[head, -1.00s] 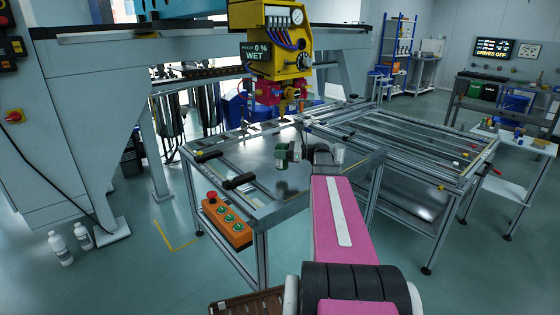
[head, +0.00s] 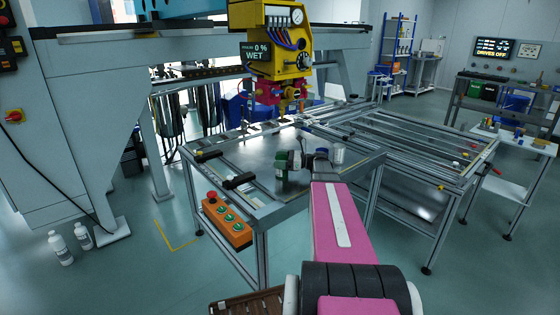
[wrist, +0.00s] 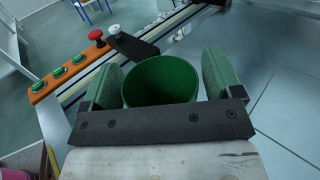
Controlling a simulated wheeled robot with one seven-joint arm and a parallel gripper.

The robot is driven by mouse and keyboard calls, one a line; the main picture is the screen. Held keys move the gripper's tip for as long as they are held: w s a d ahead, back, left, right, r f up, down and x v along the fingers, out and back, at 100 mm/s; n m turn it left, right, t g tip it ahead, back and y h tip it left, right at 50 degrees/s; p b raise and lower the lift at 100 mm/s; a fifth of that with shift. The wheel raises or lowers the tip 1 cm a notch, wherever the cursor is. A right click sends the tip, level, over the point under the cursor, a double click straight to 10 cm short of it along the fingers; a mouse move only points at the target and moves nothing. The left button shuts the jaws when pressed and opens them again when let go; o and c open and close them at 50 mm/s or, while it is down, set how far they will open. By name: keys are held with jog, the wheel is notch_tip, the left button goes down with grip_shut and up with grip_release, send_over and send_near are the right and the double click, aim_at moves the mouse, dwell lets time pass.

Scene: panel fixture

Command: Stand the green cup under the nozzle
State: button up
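The green cup (wrist: 160,82) is upright between the green pads of my gripper (wrist: 162,85) in the wrist view, with its open mouth facing up. In the head view my gripper (head: 283,160) is over the metal table top, in front of and below the nozzle (head: 283,106). The cup is small there and hard to separate from the green pads. The nozzle hangs under the yellow spray head (head: 275,40). The cup's base and any contact with the table are unclear.
The metal table (head: 245,155) has rails and black clamps (head: 238,181) along its left side. An orange button box (head: 227,220) with a red knob hangs at its front left corner. A slatted frame (head: 420,150) extends right.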

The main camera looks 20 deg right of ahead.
jog(key=shift+r, duration=0.15)
jog(key=v, duration=1.2)
